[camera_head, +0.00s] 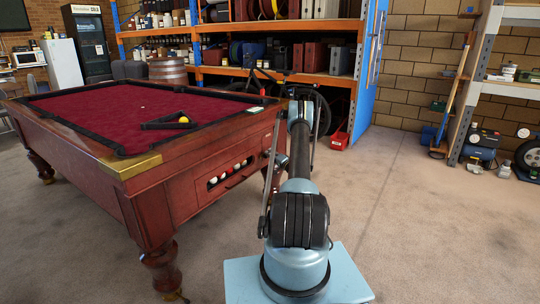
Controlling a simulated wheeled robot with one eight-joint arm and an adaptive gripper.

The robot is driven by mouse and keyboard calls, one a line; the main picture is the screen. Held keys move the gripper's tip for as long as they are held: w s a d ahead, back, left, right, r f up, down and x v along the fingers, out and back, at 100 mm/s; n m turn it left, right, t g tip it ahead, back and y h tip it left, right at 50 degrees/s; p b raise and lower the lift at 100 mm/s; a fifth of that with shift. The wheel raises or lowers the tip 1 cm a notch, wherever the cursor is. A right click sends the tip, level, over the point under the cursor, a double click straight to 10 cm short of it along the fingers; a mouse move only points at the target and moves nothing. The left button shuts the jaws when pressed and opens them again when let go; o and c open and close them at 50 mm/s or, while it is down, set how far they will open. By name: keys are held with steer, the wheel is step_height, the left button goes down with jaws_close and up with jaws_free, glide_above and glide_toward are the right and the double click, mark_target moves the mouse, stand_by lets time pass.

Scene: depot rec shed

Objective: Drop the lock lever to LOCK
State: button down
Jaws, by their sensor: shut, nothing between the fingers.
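The pool table (135,155) stands at the left, with red cloth, dark cushions and a reddish wood body. I cannot make out a lock lever or a LOCK mark in this view. My blue-grey and black arm rises at the centre and covers part of the table's near right end. Small metallic parts show beside the arm at that end, too small to tell what they are. My gripper cannot be made out; the far end of my arm hides it.
A black triangle rack (160,126) and a yellow ball (184,119) lie on the cloth. Several balls show in the table's side opening (230,174). Shelving (285,50) stands behind, with a red bin (339,140) on the floor. Carpet at right (430,230) is clear.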

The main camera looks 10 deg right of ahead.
steer(key=shift+s+a+f, duration=0.1)
steer(key=shift+f, duration=0.1)
stand_by(0.6)
steer(key=s+d, duration=0.6)
steer(key=shift+s+d+r, duration=0.25)
steer(key=shift+s+d, duration=0.1)
stand_by(0.5)
